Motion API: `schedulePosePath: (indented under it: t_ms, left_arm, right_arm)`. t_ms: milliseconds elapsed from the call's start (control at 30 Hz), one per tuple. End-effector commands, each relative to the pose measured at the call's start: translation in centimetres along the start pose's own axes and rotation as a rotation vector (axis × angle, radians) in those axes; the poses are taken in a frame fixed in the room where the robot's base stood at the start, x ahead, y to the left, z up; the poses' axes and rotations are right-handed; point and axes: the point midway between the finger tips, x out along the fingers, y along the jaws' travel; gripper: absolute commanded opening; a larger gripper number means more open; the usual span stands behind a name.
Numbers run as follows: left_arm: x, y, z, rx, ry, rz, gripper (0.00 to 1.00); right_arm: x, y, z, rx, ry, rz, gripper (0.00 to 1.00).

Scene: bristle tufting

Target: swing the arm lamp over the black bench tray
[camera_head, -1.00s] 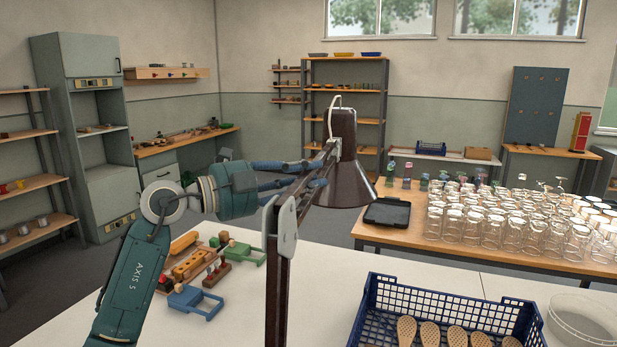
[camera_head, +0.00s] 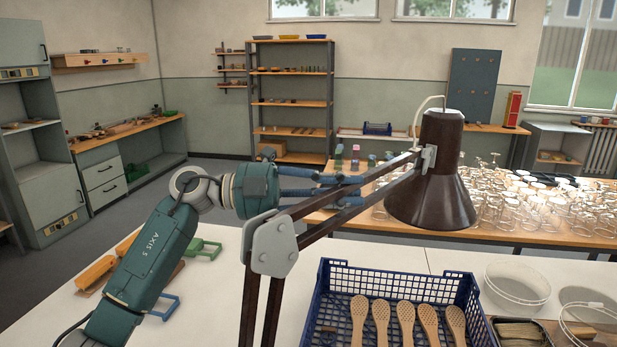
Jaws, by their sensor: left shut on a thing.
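The arm lamp has a dark brown cone shade (camera_head: 432,185), a white cord and a jointed arm with a grey elbow plate (camera_head: 273,245). Its shade hangs right of centre in the head view, in front of the back table. My left gripper (camera_head: 345,186) is shut on the lamp's upper arm, between elbow and shade. I cannot make out the black bench tray now; the lamp arm and gripper cross the part of the back table where a flat black tray showed earlier. My right gripper is not in view.
A blue crate (camera_head: 322,292) with several wooden brush bodies stands on the white bench (camera_head: 210,315), below the shade in the picture. Clear round tubs (camera_head: 517,285) stand to its right. Many glasses crowd the wooden back table (camera_head: 350,222). Wooden parts and green and blue frames lie left.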

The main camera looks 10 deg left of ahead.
Motion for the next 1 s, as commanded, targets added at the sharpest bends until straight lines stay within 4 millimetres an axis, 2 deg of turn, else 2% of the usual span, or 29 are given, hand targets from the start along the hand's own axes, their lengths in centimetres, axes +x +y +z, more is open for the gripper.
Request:
schedulePosePath:
  t_ms: [33,200,500,700,1000]
  left_arm:
    - [1.2,0.2,-1.1,0.002,0.051,0.005,0.0]
    - [3.6,0.3,-4.0,0.003,0.191,0.006,0.0]
    - [6.0,0.5,-8.1,0.002,0.361,0.007,0.0]
    - [6.7,0.5,-9.5,0.002,0.417,0.008,0.0]
    - [6.8,0.5,-10.0,0.002,0.435,0.008,0.0]
  right_arm:
    - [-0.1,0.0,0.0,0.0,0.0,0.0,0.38]
    - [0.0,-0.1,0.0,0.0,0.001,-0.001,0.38]
    - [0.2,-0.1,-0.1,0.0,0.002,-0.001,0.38]
    - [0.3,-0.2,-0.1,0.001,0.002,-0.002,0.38]
    - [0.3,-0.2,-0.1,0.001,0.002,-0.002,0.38]
